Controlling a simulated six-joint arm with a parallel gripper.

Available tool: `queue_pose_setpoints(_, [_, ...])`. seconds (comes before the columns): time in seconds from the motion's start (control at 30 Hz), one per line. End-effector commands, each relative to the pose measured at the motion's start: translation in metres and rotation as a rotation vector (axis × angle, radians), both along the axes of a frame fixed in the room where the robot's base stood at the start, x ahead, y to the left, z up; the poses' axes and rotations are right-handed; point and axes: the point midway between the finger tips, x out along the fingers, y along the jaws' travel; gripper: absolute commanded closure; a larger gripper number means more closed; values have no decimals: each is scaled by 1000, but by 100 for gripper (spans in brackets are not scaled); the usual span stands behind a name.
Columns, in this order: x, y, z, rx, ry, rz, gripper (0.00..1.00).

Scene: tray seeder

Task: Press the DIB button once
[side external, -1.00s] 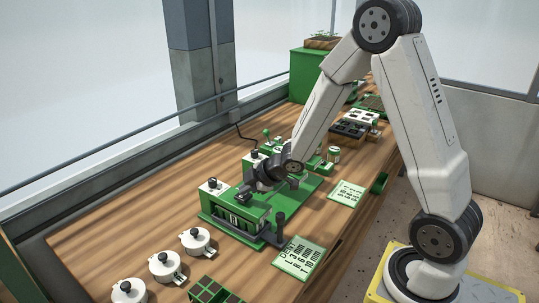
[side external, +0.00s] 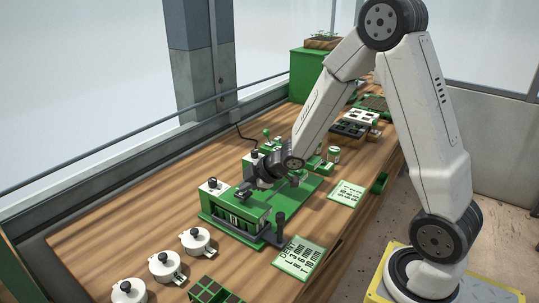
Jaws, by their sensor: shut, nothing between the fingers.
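The green seeder machine (side external: 209,204) stands on the wooden bench, with a row of dark slots or readouts along its front. My gripper (side external: 242,191) is shut and empty, low over the top of the machine's front block. Its tips are at or just above that surface; I cannot tell whether they touch. The DIB button cannot be made out; lettering on the machine is too small to read, and my gripper and wrist cover part of its top.
A white block with a black knob (side external: 213,183) sits left of my gripper. A dark upright post (side external: 280,221) stands at the right. Three white lidded pots (side external: 165,266) line the front left. Printed cards (side external: 347,193) lie to the right. The bench's left side is clear.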

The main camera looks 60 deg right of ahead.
Motion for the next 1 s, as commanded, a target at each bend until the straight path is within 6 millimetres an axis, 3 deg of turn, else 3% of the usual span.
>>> queue_pose_setpoints(0.77, [0,0,14,0,-1,-2,100])
queue_pose_setpoints(1.0, [0,0,28,-1,-4,1,100])
